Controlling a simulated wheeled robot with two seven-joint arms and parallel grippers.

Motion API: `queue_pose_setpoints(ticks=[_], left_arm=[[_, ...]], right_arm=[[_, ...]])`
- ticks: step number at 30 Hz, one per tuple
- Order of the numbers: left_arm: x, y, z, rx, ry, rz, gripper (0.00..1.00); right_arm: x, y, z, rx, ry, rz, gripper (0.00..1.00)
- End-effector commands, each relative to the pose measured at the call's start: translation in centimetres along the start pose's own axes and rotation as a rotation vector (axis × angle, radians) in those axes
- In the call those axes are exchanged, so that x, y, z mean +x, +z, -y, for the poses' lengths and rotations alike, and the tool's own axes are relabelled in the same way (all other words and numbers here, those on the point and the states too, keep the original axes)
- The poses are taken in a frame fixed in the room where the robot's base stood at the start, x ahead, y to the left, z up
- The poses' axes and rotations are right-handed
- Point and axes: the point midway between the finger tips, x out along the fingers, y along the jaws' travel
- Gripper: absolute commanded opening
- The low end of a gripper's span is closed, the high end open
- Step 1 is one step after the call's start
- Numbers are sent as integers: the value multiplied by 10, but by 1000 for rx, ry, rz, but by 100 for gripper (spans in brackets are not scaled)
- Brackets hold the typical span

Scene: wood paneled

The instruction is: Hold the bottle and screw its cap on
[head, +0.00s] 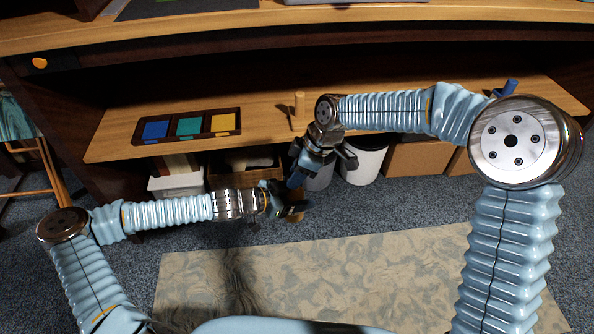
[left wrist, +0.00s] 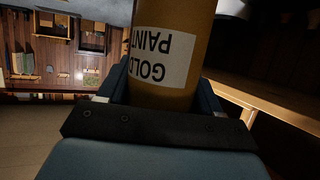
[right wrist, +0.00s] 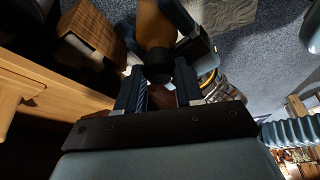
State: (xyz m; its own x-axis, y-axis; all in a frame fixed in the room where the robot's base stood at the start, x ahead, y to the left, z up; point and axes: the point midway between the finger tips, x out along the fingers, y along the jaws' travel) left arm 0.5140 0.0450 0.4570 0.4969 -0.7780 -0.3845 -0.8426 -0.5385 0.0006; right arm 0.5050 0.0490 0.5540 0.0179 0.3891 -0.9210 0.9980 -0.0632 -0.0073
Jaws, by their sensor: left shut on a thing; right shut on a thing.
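The bottle (left wrist: 170,50) is a gold-brown cylinder with a white label reading "GOLD PAINT", upside down in the left wrist view. My left gripper (head: 290,207) is shut on it, and in the head view only a small part of the bottle (head: 295,219) shows. My right gripper (head: 316,172) is just above it, jaws pointing down toward the bottle. In the right wrist view a black cap (right wrist: 158,68) is at the end of the gold bottle (right wrist: 154,28), between the right gripper's jaws. I cannot tell whether the cap touches the bottle's neck or how it is seated.
A tray (head: 187,143) with blue, teal and yellow squares lies on the lower wooden shelf (head: 262,118). A white bucket (head: 364,165) and boxes are below the shelf. A patterned rug (head: 350,275) covers the clear floor in front.

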Motion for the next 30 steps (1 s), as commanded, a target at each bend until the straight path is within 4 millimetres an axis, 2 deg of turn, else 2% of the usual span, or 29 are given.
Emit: queue_pose_setpoints(ticks=[4,5,9,10,19,27,30], left_arm=[[0,-1,0,1,0,-1,10],[0,-1,0,1,0,-1,0],[0,-1,0,1,0,-1,0],[0,-1,0,1,0,-1,0],[0,-1,0,1,0,-1,0],[0,-1,0,1,0,-1,0],[0,-1,0,1,0,-1,0]], right_arm=[[3,1,0,0,0,0,8],[3,1,0,0,0,0,38],[3,1,0,0,0,0,59],[3,1,0,0,0,0,62],[0,0,0,-1,1,-1,62],[-32,-13,-1,-1,3,-1,62],[-38,-16,0,0,1,0,62]])
